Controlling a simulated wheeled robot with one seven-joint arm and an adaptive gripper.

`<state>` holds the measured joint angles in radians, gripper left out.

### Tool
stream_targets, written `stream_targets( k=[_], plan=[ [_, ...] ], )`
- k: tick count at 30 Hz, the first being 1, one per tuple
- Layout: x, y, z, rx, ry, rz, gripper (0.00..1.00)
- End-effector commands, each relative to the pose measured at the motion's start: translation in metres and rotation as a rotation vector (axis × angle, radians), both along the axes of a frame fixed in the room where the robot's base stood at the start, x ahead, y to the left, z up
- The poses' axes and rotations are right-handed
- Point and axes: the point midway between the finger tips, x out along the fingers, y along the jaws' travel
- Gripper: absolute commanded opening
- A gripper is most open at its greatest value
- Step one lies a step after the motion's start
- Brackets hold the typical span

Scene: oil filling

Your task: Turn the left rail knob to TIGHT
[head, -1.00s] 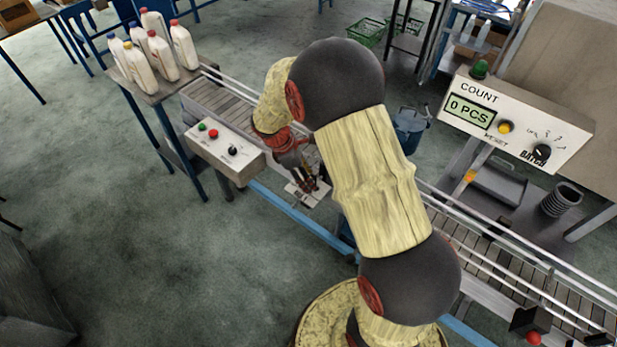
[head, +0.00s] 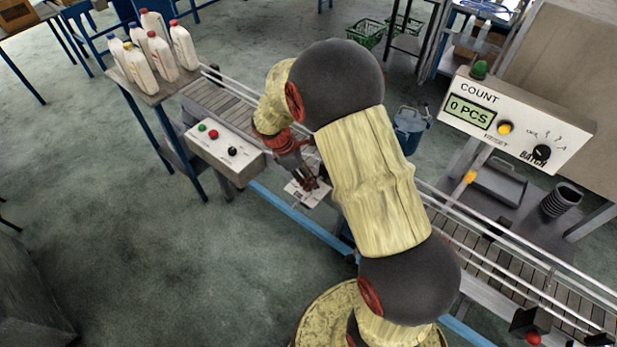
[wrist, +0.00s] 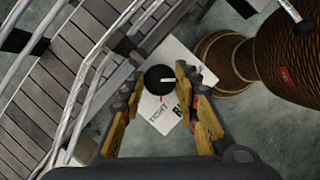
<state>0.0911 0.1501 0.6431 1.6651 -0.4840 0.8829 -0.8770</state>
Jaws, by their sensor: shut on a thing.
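The left rail knob (wrist: 155,76) is a round black knob with a white pointer line, in the middle of the wrist view. The pointer lies nearly level in the picture, toward the right finger. Its white label plate (wrist: 182,62) shows the word TIGHT below the knob and a partly hidden larger word at the right finger. A small red mark shows just below the knob. My gripper (wrist: 158,80) is shut on the knob, one finger on each side. In the head view my gripper (head: 309,184) is at the plate (head: 306,197) on the conveyor's near side; the knob is hidden there.
The conveyor (head: 215,100) with its metal guide rails runs beside the plate. A control box (head: 224,156) stands to the left. Several white bottles (head: 160,56) stand on a table at the conveyor's far end. A count box (head: 515,120) is at right.

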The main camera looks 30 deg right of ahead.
Motion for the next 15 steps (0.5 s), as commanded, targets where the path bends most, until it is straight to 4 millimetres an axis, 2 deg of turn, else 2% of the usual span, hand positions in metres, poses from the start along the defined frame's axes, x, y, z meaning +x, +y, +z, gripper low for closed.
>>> stream_targets(
  k=[8,15],
  plan=[
    [-0.0003,-0.0001,0.0,0.0,0.002,-0.012,0.06],
    [0.0009,-0.0008,0.0008,0.0,0.002,-0.101,0.06]
  ],
)
